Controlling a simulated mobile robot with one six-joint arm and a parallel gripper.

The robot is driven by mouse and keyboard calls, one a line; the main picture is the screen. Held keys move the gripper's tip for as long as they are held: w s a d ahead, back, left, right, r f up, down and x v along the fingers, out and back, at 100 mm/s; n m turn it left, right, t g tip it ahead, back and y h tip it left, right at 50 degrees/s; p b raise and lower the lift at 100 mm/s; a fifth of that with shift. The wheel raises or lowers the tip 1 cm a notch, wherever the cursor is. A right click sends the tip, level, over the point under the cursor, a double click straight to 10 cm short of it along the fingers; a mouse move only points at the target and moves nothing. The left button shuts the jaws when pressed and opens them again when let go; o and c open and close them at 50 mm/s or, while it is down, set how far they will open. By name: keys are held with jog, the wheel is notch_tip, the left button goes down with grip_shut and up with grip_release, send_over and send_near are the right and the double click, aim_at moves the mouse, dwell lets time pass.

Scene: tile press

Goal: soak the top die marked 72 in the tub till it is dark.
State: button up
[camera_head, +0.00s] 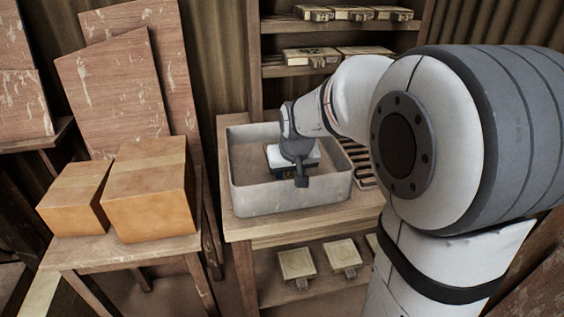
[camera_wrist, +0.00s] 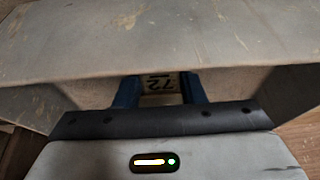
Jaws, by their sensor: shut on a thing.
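The grey tub (camera_head: 290,198) stands on a wooden bench, and its wall (camera_wrist: 160,45) fills the upper part of the wrist view. My gripper (camera_head: 292,167) reaches down inside the tub. In the wrist view the die's light face with the mark 72 (camera_wrist: 158,86) shows upside down between my two blue fingers (camera_wrist: 160,92). The die's visible top looks pale, not dark. My gripper covers part of it, and I cannot tell the water level or whether the die touches it.
The tub's rim is raised on all sides around my gripper. A slatted rack (camera_head: 361,170) stands right of the tub. Shelves behind hold several dies (camera_head: 312,56), and more lie on the lower shelf (camera_head: 297,264). Two cardboard boxes (camera_head: 150,190) sit on a side table at left.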

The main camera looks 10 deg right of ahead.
notch_tip(320, 180, up, 11)
jog(key=p, duration=0.7)
jog(key=shift+p, duration=0.35)
jog(key=shift+r, duration=0.15)
dwell(1.9)
notch_tip(320, 180, up, 4)
jog(key=p, duration=0.3)
dwell(0.6)
